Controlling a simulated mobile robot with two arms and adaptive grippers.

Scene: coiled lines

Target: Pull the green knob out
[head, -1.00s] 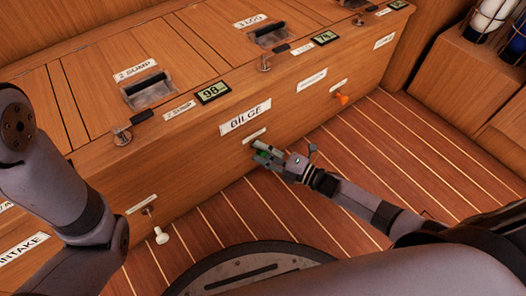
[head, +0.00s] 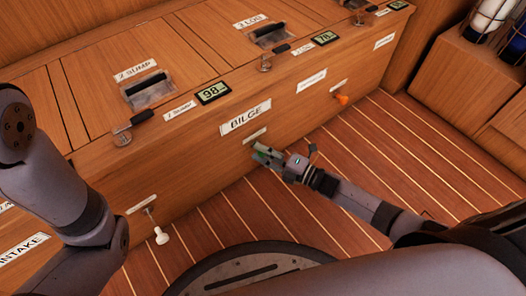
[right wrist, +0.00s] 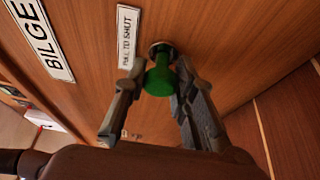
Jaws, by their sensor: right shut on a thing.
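The green knob (right wrist: 160,78) sits on a short stem at a round collar on the wooden front panel, below the "PULL TO SHUT" label (right wrist: 128,36) and near the BILGE plate (right wrist: 40,38). My right gripper (right wrist: 150,100) is shut on the green knob, with one finger on each side of it. In the head view my right gripper (head: 262,156) is low at the panel under the BILGE plate (head: 246,117), and its fingers mostly hide the knob. My left arm shows at the left, but its gripper is out of view.
A white knob (head: 161,236) sticks out of the panel at the left, and an orange knob (head: 341,98) at the right. Clear switch covers (head: 150,90) and small displays (head: 213,92) are on the bench top. The striped floor (head: 310,190) before the panel is clear.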

